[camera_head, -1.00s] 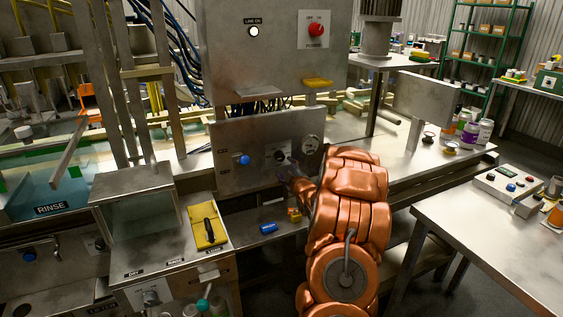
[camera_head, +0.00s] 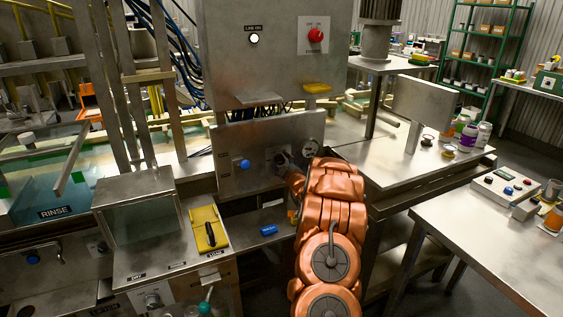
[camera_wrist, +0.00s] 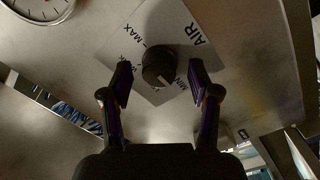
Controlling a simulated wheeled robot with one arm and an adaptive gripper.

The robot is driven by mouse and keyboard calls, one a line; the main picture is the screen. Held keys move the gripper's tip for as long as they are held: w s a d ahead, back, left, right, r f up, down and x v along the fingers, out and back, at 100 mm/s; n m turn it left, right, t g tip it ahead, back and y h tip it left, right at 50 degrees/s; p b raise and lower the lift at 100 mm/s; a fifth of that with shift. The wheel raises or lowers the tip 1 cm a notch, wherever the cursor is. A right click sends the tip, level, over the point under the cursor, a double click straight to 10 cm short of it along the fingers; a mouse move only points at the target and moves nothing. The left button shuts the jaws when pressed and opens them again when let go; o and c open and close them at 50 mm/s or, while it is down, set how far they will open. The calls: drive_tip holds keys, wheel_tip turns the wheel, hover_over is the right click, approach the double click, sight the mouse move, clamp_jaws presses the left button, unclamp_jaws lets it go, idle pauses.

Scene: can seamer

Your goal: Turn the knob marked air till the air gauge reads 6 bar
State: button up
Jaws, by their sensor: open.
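The air knob (camera_wrist: 159,65) is a dark round knob on a pale plate marked AIR, MIN and MAX, in the wrist view. A pale mark shows on its face. My gripper (camera_wrist: 160,78) is open, with one finger on each side of the knob; I cannot tell whether either touches it. In the head view my gripper is mostly hidden by my orange arm near the panel (camera_head: 228,172), and the knob (camera_head: 281,158) is partly visible. The gauge (camera_wrist: 40,5) is cut off at the wrist view's top left; its reading cannot be made out.
A blue knob (camera_head: 245,163) sits left on the same panel. Above is a cabinet with a red switch (camera_head: 316,35).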

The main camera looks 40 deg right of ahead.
drive_tip(key=shift+w+d, duration=0.1)
drive_tip(key=shift+w, duration=0.1)
drive_tip(key=c, duration=1.2)
drive_tip(key=shift+o, duration=0.2)
